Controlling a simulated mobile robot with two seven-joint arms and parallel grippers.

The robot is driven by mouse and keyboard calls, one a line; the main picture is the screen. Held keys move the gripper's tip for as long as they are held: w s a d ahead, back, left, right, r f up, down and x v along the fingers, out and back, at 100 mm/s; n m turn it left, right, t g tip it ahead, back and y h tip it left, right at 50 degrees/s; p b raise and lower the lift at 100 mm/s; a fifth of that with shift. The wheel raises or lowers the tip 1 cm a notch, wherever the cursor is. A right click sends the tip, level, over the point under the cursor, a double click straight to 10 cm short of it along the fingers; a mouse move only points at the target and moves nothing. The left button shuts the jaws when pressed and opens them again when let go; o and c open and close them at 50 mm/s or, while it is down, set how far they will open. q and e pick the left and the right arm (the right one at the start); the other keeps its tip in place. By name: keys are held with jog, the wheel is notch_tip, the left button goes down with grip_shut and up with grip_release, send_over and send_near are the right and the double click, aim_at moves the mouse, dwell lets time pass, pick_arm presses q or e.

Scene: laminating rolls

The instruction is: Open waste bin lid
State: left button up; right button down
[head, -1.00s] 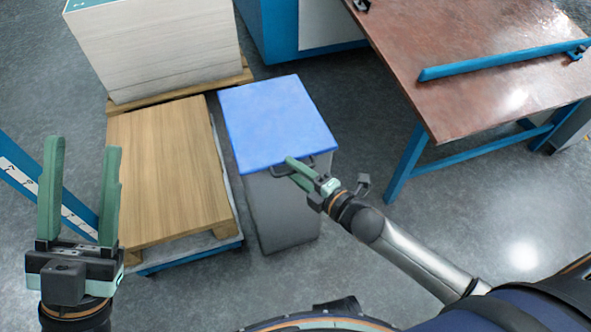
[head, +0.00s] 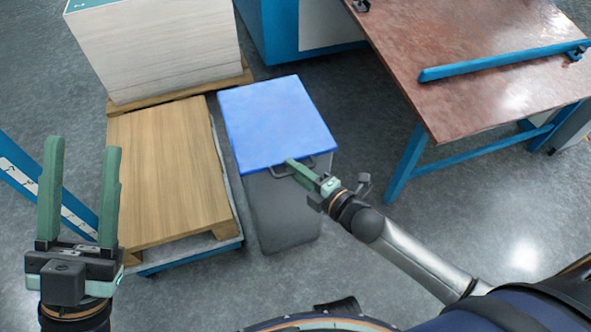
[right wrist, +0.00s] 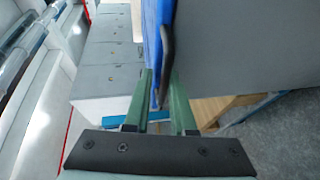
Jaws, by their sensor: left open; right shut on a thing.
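The waste bin (head: 284,212) is a grey box in the middle of the head view. Its flat blue lid (head: 277,118) lies on top, closed as far as I can see. A dark handle (head: 277,172) sits at the lid's front edge. My right gripper (head: 293,164) is shut on this handle, reaching in from the right. In the right wrist view the dark handle (right wrist: 168,45) runs down between the two green fingers, beside the blue lid (right wrist: 152,35). My left gripper (head: 80,185) is open and empty at the left, apart from the bin.
A wooden pallet load (head: 170,170) on a low blue-framed base stands close left of the bin. A white stack (head: 155,50) is behind it. A brown-topped table (head: 465,70) with blue legs stands at the right. Bare floor lies before the bin.

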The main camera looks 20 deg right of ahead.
jog(key=shift+s+f, duration=0.25)
jog(key=shift+f, duration=0.15)
dwell(0.5)
jog(key=shift+r+p, duration=0.2)
jog(key=shift+p, duration=0.5)
jog(key=shift+r+g+p, duration=0.3)
jog(key=shift+p, duration=0.05)
